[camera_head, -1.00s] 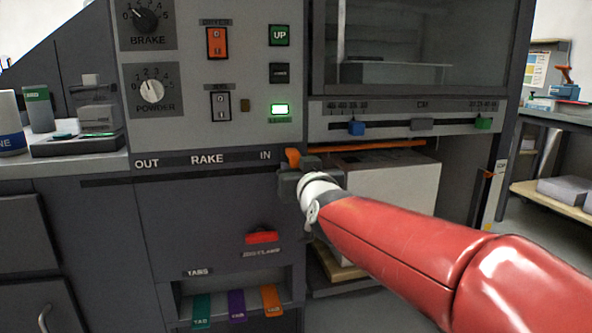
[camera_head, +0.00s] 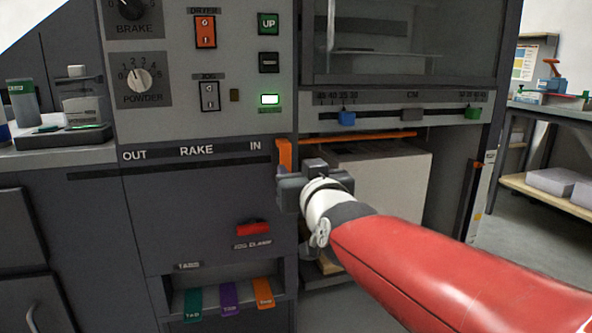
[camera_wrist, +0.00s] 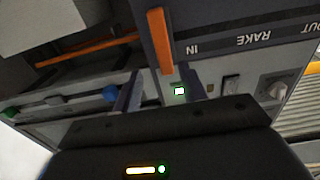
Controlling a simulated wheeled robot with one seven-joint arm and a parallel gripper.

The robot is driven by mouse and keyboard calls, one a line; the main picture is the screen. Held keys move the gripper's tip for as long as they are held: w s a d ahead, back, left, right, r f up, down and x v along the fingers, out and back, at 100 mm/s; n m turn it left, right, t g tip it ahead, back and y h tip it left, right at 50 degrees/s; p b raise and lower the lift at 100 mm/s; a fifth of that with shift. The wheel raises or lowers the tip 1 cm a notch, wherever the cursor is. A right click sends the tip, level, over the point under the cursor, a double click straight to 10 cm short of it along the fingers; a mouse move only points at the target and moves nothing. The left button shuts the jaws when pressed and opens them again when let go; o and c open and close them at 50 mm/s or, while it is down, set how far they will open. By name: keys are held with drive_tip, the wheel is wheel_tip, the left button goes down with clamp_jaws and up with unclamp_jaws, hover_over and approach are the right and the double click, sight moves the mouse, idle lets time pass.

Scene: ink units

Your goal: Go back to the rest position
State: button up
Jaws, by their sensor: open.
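My gripper (camera_head: 288,190) is in front of the machine's front panel, just below and beside the orange rake lever (camera_head: 284,155) at the IN end of the rake slot. In the wrist view its two fingers (camera_wrist: 162,90) stand apart with nothing gripped between them. The orange lever (camera_wrist: 160,40) shows upright just beyond the fingertips, and I cannot tell whether it touches them. My red arm reaches in from the lower right of the head view.
The panel carries a lit green indicator (camera_head: 269,99), a red jog clamp handle (camera_head: 253,228) and coloured tabs (camera_head: 230,297) below. A pale paper stack (camera_head: 385,195) sits in the bay right of the gripper. Floor shows clear at the far right.

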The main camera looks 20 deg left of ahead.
drive_tip(key=s+d+f+m+g+h+p, duration=0.1)
drive_tip(key=s+d+f+g+h+p, duration=0.2)
drive_tip(key=d, duration=0.6)
drive_tip(key=s+d+f+m+g+h+p, duration=0.1)
drive_tip(key=s+d+f+m+h, duration=0.2)
drive_tip(key=d+f, duration=0.45)
drive_tip(key=s+d+f+m+g+h, duration=0.1)
drive_tip(key=s+d+f+g, duration=0.2)
drive_tip(key=s+d, duration=0.3)
drive_tip(key=s+d+f+m+g+h+p, duration=0.1)
drive_tip(key=s+d+f+g+h, duration=0.1)
drive_tip(key=s+d+f, duration=0.3)
drive_tip(key=s+d, duration=0.2)
drive_tip(key=s, duration=0.2)
drive_tip(key=shift+s+d+g+p, duration=0.2)
drive_tip(key=shift+s+g+p, duration=0.1)
drive_tip(key=shift+s+g, duration=0.1)
